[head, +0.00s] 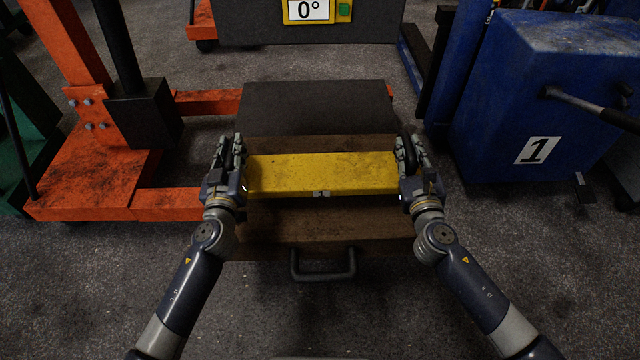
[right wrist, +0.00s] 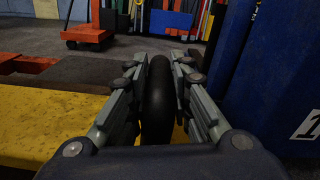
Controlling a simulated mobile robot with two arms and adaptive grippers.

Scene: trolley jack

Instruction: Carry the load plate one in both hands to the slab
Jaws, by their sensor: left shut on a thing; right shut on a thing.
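The yellow load plate (head: 322,172) lies level between my two grippers in the head view, above a brown wooden surface. My left gripper (head: 232,150) is shut at the plate's left end. My right gripper (head: 408,152) is shut at the plate's right end, on a black rounded handle (right wrist: 158,100) seen between its fingers in the right wrist view. The yellow plate also shows there at the left (right wrist: 45,125). A dark grey slab (head: 318,107) lies just behind the wooden surface. Whether the plate touches the wood below it I cannot tell.
The brown wooden piece (head: 325,225) has a dark handle (head: 323,265) at its front. An orange jack frame (head: 95,180) stands at the left. A blue box marked 1 (head: 540,90) stands close at the right. A dark block with a yellow 0° display (head: 310,12) is at the back.

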